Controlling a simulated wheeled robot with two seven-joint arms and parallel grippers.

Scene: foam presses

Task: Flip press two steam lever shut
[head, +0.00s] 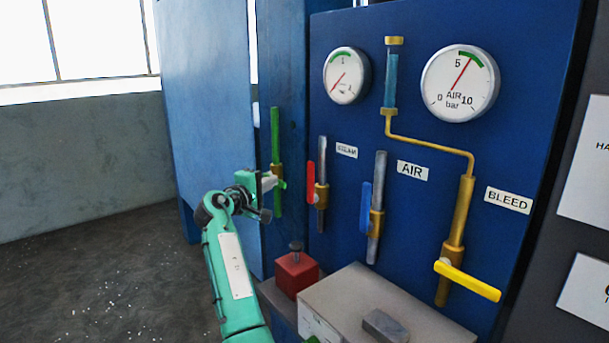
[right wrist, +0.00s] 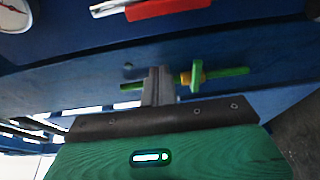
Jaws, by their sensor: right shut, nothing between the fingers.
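The red lever (head: 310,182) lies upright along its vertical pipe on the blue panel, beside a small label too blurred to read surely. It also shows in the right wrist view as a red bar (right wrist: 165,8) at the top edge. My right gripper (head: 269,182) is left of the red lever and apart from it, close to a green lever (head: 282,184) on a green pipe (head: 275,130). In the right wrist view its shut fingers (right wrist: 159,84) are empty, beside that green lever (right wrist: 196,74), which stands across its pipe. Whether they touch is unclear. My left gripper is out of view.
Right of the red lever are a blue AIR lever (head: 365,207), along its pipe, and a yellow BLEED lever (head: 467,280), across its pipe. Two gauges (head: 460,83) sit above. A red block (head: 296,273) and a grey box (head: 350,300) stand below.

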